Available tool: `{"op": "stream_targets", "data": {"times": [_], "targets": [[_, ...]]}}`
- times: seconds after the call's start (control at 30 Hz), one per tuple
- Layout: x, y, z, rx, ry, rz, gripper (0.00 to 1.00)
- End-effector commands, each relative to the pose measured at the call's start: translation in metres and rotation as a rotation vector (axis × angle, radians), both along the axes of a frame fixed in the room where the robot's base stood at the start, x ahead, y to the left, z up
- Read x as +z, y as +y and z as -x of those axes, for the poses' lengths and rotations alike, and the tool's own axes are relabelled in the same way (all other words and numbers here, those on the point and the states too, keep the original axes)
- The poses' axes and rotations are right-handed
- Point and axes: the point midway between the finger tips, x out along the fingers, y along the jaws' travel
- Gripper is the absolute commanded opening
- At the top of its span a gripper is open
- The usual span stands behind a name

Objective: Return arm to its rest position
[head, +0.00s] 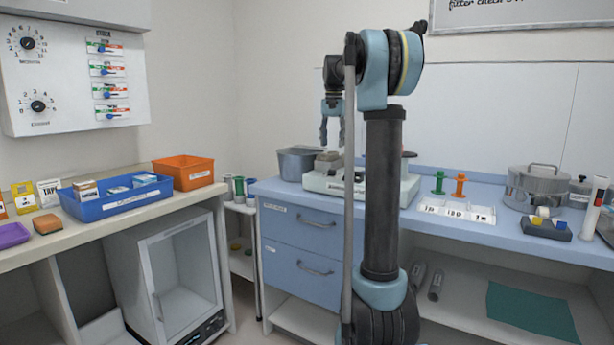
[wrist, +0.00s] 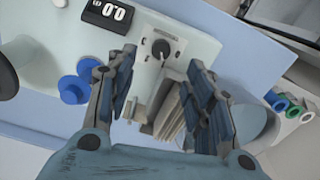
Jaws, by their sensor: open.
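My gripper (head: 333,122) hangs pointing down at the end of my raised arm, above the blue counter (head: 274,190) in the head view. Its two fingers stand apart with nothing held between them, and they also show in the wrist view (wrist: 162,105). Below it is a pale bench device (head: 318,183), partly hidden behind my arm. In the wrist view the same device has a dark knob (wrist: 161,48), a small black display reading 0.0 (wrist: 108,14) and a beige block with upright plates (wrist: 172,112) seen between the fingers. The fingers look apart from the device.
A grey metal bin (head: 297,164) stands left of the device. To the right are a green spool stand (head: 439,182), an orange one (head: 460,186), a white labelled tray (head: 428,205) and a metal pot (head: 537,184). A blue tray (head: 115,202) and orange bin (head: 184,172) sit on the left counter.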

Motion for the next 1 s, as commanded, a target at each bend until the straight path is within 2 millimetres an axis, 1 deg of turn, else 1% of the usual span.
{"op": "stream_targets", "data": {"times": [0.03, 0.27, 0.47, 0.6, 0.77, 0.8, 0.87, 1.0], "targets": [[-0.002, 0.000, 0.012, 0.011, -0.004, 0.000, 0.48], [-0.023, 0.001, 0.077, 0.081, -0.030, 0.003, 0.48], [-0.049, 0.001, 0.135, 0.144, -0.055, 0.006, 0.48], [-0.073, 0.002, 0.176, 0.188, -0.071, 0.008, 0.48], [-0.104, 0.002, 0.222, 0.238, -0.089, 0.014, 0.48], [-0.113, 0.002, 0.233, 0.251, -0.094, 0.015, 0.48], [-0.126, 0.002, 0.250, 0.270, -0.101, 0.017, 0.48], [-0.159, 0.002, 0.288, 0.313, -0.118, 0.022, 0.48]]}}
